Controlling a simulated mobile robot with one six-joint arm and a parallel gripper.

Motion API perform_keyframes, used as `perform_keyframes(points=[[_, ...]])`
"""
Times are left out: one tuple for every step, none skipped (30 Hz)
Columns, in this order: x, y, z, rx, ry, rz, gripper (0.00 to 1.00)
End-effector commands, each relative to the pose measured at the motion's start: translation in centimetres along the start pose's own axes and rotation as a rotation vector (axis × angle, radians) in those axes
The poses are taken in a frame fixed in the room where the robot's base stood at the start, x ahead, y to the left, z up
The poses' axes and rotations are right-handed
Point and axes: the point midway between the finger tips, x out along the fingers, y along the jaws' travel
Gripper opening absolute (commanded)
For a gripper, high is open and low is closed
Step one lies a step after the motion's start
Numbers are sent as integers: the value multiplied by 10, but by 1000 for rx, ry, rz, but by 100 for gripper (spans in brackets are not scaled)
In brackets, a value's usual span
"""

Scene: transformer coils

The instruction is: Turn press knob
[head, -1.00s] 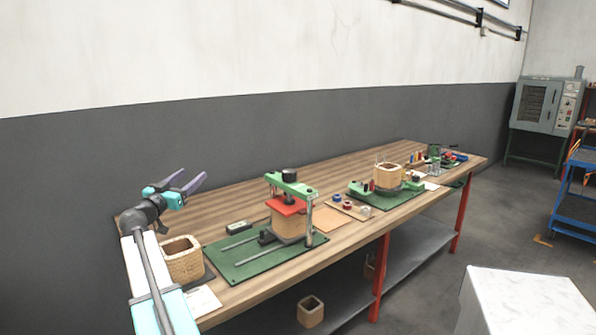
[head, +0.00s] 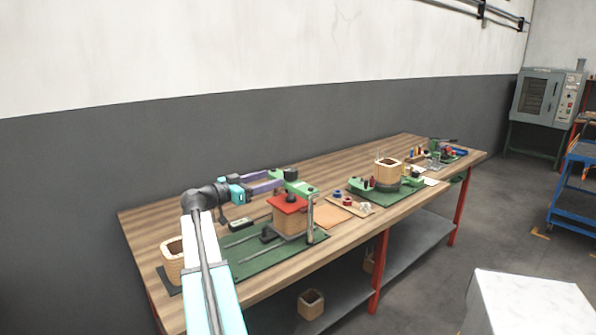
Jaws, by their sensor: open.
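The press (head: 301,188) stands on a green base plate on the workbench. It has a green crossbar on metal posts and a red plate over a tan coil block (head: 289,221). Its dark press knob (head: 291,173) sits on top of the crossbar. My gripper (head: 280,180) has purple fingers and is open. It points right, with its fingertips close to the knob and partly covering the crossbar's left part. I cannot tell whether the fingers touch the knob.
A hollow tan coil block (head: 174,262) stands at the bench's near left end. A second fixture with a coil (head: 388,172) is farther right. Small spools (head: 347,201) lie between the fixtures. A white block (head: 520,300) is at the lower right.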

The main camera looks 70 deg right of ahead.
Motion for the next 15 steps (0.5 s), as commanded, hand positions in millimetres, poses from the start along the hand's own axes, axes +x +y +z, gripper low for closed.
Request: perform_keyframes(points=[[1, 0, 0, 0, 0, 0, 59], [2, 0, 0, 0, 0, 0, 59], [4, 0, 0, 0, 0, 0, 59], [5, 0, 0, 0, 0, 0, 59], [7, 0, -1, 0, 0, 1, 59], [10, 0, -1, 0, 0, 1, 59], [13, 0, -1, 0, 0, 1, 59], [16, 0, -1, 0, 0, 1, 59], [20, -1, -1, 0, 0, 0, 59], [23, -1, -1, 0, 1, 0, 59], [26, -1, -1, 0, 0, 0, 59], [32, -1, -1, 0, 0, 1, 59], [36, -1, -2, 0, 0, 1, 59], [40, -1, -2, 0, 1, 1, 59], [46, -2, -2, 0, 1, 0, 59]])
